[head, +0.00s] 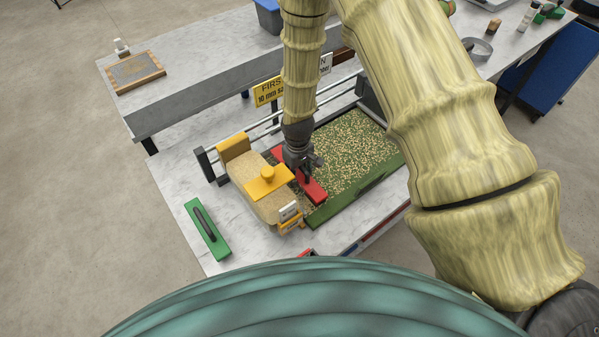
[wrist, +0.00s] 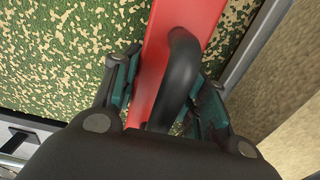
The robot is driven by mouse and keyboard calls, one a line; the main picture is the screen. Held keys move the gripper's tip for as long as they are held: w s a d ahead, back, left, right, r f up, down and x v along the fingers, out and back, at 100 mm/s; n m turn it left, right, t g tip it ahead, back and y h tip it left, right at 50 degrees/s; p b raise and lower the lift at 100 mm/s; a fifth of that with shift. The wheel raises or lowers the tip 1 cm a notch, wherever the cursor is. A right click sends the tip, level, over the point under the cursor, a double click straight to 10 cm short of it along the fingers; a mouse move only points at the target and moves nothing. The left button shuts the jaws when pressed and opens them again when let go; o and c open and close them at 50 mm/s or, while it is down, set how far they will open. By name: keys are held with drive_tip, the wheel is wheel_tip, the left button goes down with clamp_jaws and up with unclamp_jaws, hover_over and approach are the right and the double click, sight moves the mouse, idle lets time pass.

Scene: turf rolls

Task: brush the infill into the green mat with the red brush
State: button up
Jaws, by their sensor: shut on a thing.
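The red brush (head: 314,191) lies along the left end of the green mat (head: 350,148), which is speckled with tan infill. My gripper (head: 304,170) comes down on the brush from above. In the wrist view my gripper (wrist: 160,95) is shut on the black handle of the red brush (wrist: 160,50), with one finger on each side. The green mat (wrist: 70,55) shows beside the brush there, with tan grains scattered over it. The brush's underside and bristles are hidden, so I cannot tell how firmly it touches the mat.
A tan bed (head: 245,177) with a yellow block (head: 268,181) adjoins the mat's left end. Metal rails (head: 262,131) and a yellow sign (head: 268,91) stand behind. A framed board (head: 136,72) lies on the back table.

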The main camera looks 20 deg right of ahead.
sight(368, 135)
drive_tip(key=shift+w+d, duration=0.35)
drive_tip(key=shift+d, duration=0.65)
drive_tip(key=shift+w+d, duration=0.4)
drive_tip(key=shift+d, duration=0.6)
drive_tip(key=shift+w+d, duration=0.35)
drive_tip(key=shift+d, duration=0.65)
drive_tip(key=shift+s+a, duration=0.35)
drive_tip(key=shift+a, duration=0.65)
drive_tip(key=shift+s+a, duration=0.4)
drive_tip(key=shift+a, duration=0.6)
drive_tip(key=shift+s+a, duration=0.35)
drive_tip(key=shift+a, duration=0.65)
drive_tip(key=shift+d, duration=0.15)
drive_tip(key=shift+w+d, duration=0.95)
drive_tip(key=shift+d, duration=1.7)
drive_tip(key=shift+w+d, duration=0.95)
drive_tip(key=shift+d, duration=1.7)
drive_tip(key=shift+w+d, duration=0.95)
drive_tip(key=shift+d, duration=1.7)
drive_tip(key=shift+w+d+b, duration=0.3)
drive_tip(key=shift+w+d, duration=0.5)
drive_tip(key=shift+d, duration=1.5)
drive_tip(key=shift+w+d+b, duration=0.35)
drive_tip(key=shift+w+d, duration=0.5)
drive_tip(key=shift+d, duration=1.5)
drive_tip(key=shift+w+d+b, duration=0.3)
drive_tip(key=shift+w+d, duration=0.5)
drive_tip(key=shift+d, duration=1.5)
drive_tip(key=shift+a, duration=0.15)
